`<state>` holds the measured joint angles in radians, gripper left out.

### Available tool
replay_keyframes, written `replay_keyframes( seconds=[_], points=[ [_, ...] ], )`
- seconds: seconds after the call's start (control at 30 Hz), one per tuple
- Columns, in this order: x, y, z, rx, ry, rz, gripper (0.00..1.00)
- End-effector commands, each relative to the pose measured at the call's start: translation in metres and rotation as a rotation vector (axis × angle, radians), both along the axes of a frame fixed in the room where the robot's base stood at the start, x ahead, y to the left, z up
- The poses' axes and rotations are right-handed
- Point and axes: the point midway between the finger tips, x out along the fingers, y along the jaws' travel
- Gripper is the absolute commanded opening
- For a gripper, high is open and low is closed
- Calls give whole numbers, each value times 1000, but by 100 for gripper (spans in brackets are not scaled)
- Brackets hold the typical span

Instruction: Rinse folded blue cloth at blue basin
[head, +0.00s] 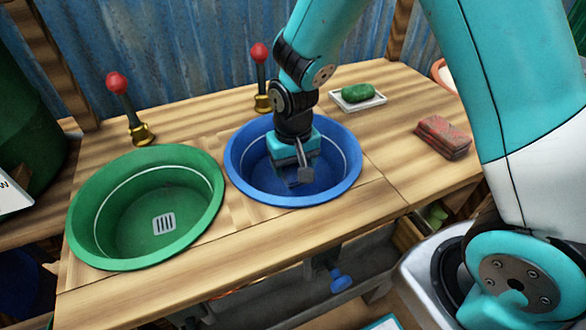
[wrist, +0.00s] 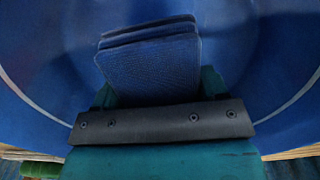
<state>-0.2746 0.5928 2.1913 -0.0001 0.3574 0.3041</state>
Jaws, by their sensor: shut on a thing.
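The blue basin (head: 340,187) is set in the wooden counter, with a white line around its inner wall; its inside fills most of the wrist view (wrist: 45,50). My gripper (head: 297,172) reaches down into this basin. In the wrist view, my gripper (wrist: 155,105) is shut on the folded blue cloth (wrist: 152,62), which shows its stacked folds. In the head view the cloth is mostly hidden by my gripper and blends with the blue basin. I cannot tell whether the cloth touches the basin floor. No water is clearly visible.
A green basin (head: 190,195) with a drain grate sits to the left. Red-knobbed taps (head: 117,84) and (head: 261,54) stand behind the basins. A green soap (head: 357,93) on a white dish and a reddish brick-like block (head: 443,135) lie to the right.

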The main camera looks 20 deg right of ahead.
Motion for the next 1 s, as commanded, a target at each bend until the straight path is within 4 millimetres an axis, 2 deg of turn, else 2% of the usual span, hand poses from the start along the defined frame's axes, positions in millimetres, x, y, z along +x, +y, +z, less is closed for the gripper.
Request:
replay_keyframes(
  seconds=[0.53, 1.0],
  points=[
    [0, 0, 2, 0, 1, 0, 42],
    [0, 0, 41, 0, 0, 0, 42]
  ],
)
